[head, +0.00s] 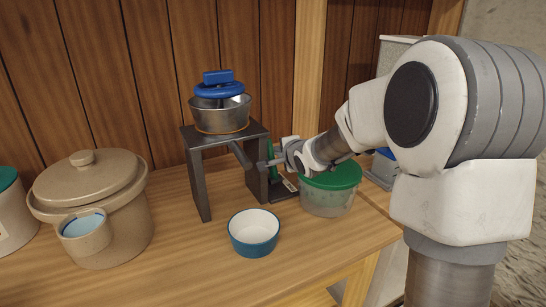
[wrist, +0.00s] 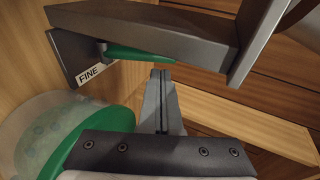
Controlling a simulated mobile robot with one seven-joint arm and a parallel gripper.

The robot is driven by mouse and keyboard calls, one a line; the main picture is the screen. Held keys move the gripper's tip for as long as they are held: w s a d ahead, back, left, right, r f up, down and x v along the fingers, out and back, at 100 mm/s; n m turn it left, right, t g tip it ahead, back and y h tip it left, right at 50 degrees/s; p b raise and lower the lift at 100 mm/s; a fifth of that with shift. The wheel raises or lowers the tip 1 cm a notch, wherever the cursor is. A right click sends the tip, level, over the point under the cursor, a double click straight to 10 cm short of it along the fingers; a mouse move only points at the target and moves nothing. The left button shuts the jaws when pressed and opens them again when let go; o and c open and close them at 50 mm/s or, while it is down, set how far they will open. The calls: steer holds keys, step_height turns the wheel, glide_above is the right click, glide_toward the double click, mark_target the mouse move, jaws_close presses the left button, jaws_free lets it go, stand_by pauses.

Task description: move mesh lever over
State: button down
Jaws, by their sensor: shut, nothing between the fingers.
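The mesh lever shows as a green handle (head: 272,154) beside the right leg of the dark metal stand (head: 198,178). In the wrist view the green lever (wrist: 140,55) points to the right, with a plate labelled "FINE" (wrist: 70,52) by its left end. My gripper (head: 264,164) is by the right side of the stand, close to the lever. In the wrist view my gripper's fingers (wrist: 160,75) are together and empty, with their tips just below the lever in the picture. I cannot tell whether they touch it.
A metal bowl (head: 222,115) with a blue wheel (head: 222,90) sits on the stand. A green-lidded tub (head: 328,198) is close under my arm. A blue bowl (head: 254,245) stands in front. A crock (head: 100,195) with a small cup (head: 84,237) is at left.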

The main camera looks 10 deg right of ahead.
mark_target(269, 148)
steer(key=b+x, duration=0.1)
steer(key=x, duration=0.5)
steer(key=shift+b, duration=0.4)
steer(key=shift+w+r, duration=0.1)
steer(key=shift+w+a+r+p, duration=0.15)
steer(key=shift+w+p, duration=0.2)
steer(key=shift+p, duration=0.8)
steer(key=shift+w+g+p, duration=0.4)
steer(key=shift+p, duration=0.4)
steer(key=shift+w+a+f, duration=0.1)
steer(key=shift+f, duration=0.2)
